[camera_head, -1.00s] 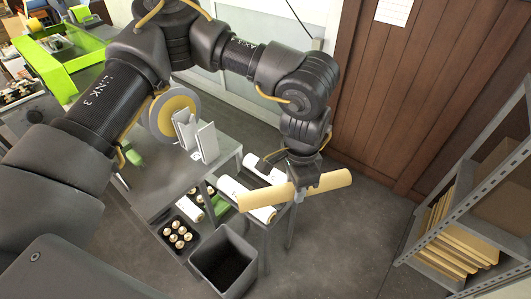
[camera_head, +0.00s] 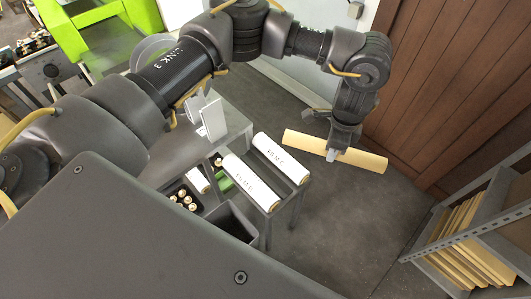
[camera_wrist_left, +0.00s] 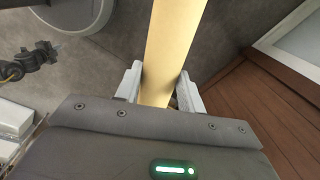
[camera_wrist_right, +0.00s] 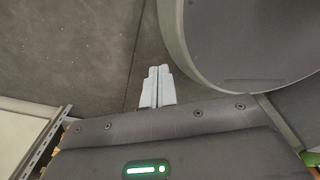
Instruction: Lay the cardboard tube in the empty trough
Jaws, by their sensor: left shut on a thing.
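The cardboard tube (camera_head: 365,158) is a long tan cylinder, held in the air to the right of the table, above the floor. My left gripper (camera_head: 332,153) is shut on it near its middle. In the left wrist view the tube (camera_wrist_left: 172,45) runs away between the two pale fingers. Two white film rolls (camera_head: 282,158) (camera_head: 250,182) lie side by side on a rack at the table's right end.
A metal shelf (camera_head: 478,215) with flat cardboard is at the right. A brown wooden wall (camera_head: 450,80) is behind. Bare floor lies between rack and shelf.

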